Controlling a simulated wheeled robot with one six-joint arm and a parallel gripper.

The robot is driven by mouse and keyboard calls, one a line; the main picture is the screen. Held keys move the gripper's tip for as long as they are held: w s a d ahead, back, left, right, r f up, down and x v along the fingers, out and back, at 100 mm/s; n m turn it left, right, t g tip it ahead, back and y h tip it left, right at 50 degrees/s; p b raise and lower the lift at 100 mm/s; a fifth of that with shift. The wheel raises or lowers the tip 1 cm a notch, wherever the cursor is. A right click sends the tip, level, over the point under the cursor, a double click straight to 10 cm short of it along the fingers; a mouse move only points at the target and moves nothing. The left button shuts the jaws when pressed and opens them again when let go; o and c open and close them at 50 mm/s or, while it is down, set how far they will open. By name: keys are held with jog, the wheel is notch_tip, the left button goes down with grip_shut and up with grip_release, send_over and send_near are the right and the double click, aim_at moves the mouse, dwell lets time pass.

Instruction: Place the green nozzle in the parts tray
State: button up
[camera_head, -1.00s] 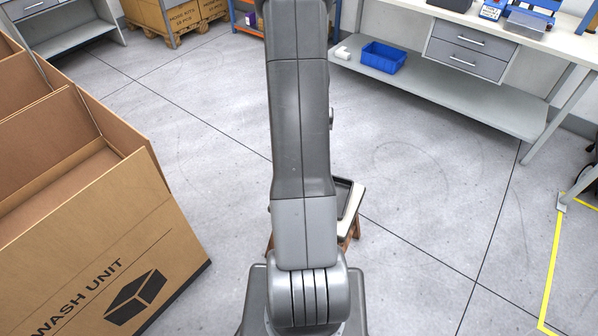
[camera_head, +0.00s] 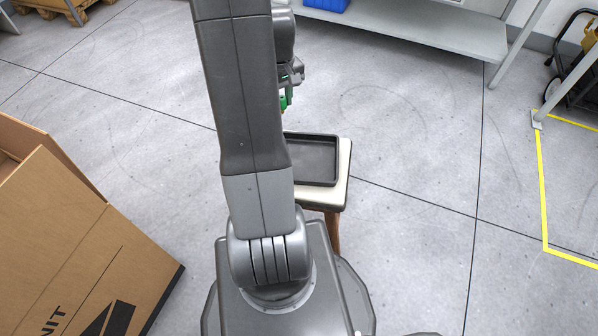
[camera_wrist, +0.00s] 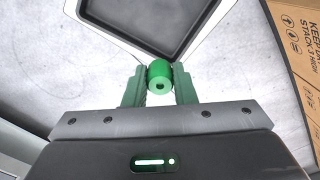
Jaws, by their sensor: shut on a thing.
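The green nozzle (camera_wrist: 159,77) is a small cylinder with a dark hole in its end. It sits between the green fingers of my gripper (camera_wrist: 159,86), which is shut on it. In the head view my gripper (camera_head: 287,98) shows partly behind my arm, in the air beyond the tray. The parts tray (camera_head: 318,160) is dark, shallow and looks empty where visible; my arm hides its left part. In the wrist view the tray (camera_wrist: 190,52) lies ahead of the nozzle, at the top and cut off. The nozzle is apart from it.
The tray rests on a small light-topped stool (camera_head: 343,180) with wooden legs. A large cardboard box (camera_head: 75,240) stands at the left. A workbench shelf (camera_head: 430,32) is at the back. Yellow floor tape (camera_head: 543,190) lies at the right. The floor between is clear.

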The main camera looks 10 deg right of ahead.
jog(key=n+b, duration=0.2)
jog(key=b, duration=0.6)
send_over(299, 161)
notch_tip(299, 161, down, 8)
notch_tip(299, 161, down, 9)
jog(key=b, duration=0.4)
jog(key=shift+f, duration=0.2)
jog(key=shift+f, duration=0.15)
jog(key=o, duration=1)
notch_tip(299, 161, up, 12)
jog(key=p, duration=0.4)
jog(key=shift+r, duration=0.2)
